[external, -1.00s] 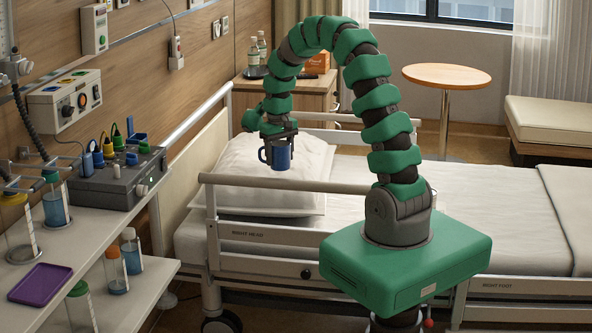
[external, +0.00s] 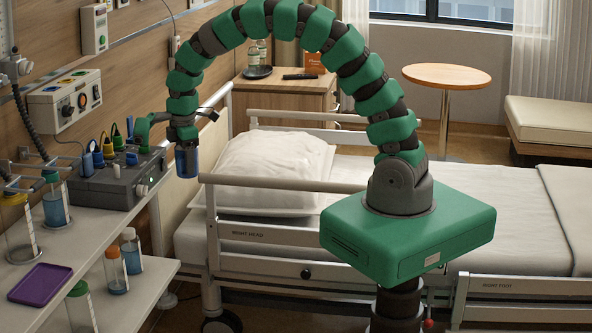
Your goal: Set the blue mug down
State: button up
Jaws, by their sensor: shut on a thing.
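The blue mug (external: 187,163) hangs in my gripper (external: 184,146), which is shut on it. The mug is roughly upright, in the air near the head end of the bed, just right of the grey control box. Its handle does not show clearly. From this angle I cannot tell how far it is from the box or the bed rail.
A purple tray (external: 41,284) lies on the left shelf, with several capped bottles near it. The grey control box (external: 117,182) has cables and knobs. The bed rail (external: 285,184) and pillow (external: 273,165) are to the right. A round table (external: 446,75) stands at the back.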

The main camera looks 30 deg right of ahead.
jog(key=s+a+r+n+p, duration=0.25)
jog(key=s+a+n, duration=0.45)
jog(key=s+a, duration=0.4)
jog(key=s+a+r+n+p, duration=0.1)
jog(key=s+a+n+p, duration=0.2)
jog(key=s+a+n, duration=0.8)
jog(key=shift+w+a+f+m+g+p, duration=0.2)
jog(key=shift+w+a+m, duration=0.45)
jog(key=shift+a, duration=1.35)
jog(key=shift+w+a+f+m+p, duration=0.4)
jog(key=shift+a+m, duration=0.4)
jog(key=shift+a, duration=1.25)
jog(key=shift+w+a+f+m+g+p, duration=0.1)
jog(key=shift+w+a+m+p, duration=0.5)
jog(key=shift+a, duration=1.4)
jog(key=shift+a+r+m, duration=0.1)
jog(key=shift+a+m, duration=0.1)
jog(key=shift+m, duration=0.05)
jog(key=shift+w, duration=0.1)
jog(key=shift+a, duration=0.1)
jog(key=shift+f, duration=0.25)
jog(key=shift+w+f, duration=0.1)
jog(key=shift+f, duration=1.5)
